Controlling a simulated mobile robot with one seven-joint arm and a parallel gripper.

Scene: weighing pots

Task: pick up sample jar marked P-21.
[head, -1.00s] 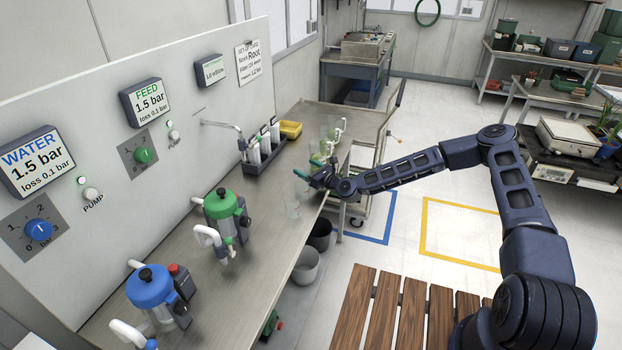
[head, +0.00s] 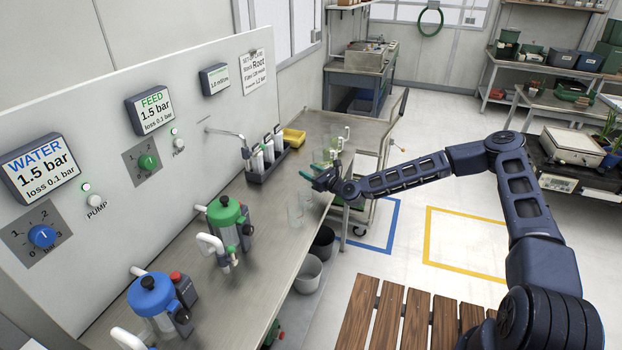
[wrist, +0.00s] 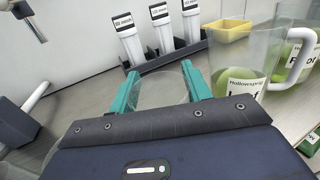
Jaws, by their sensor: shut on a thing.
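My gripper (head: 307,176) reaches over the steel bench from the right. In the wrist view its two teal fingers (wrist: 160,88) are shut on a clear, empty-looking jar (wrist: 163,92), one finger on each side. Only the jar's upper part shows; the dark gripper body hides the rest. No P-21 mark is readable on it. In the head view, clear glassware (head: 294,215) shows on the bench just below and left of my gripper; I cannot tell whether the held jar is part of it.
A clear jug (wrist: 240,62) with green liquid and a Hollowsprig label stands close right of my gripper, another behind it. A dark rack (wrist: 170,62) of white cartridges and a yellow tray (head: 293,137) stand beyond. A green-lidded tank (head: 226,212) stands nearer on the bench.

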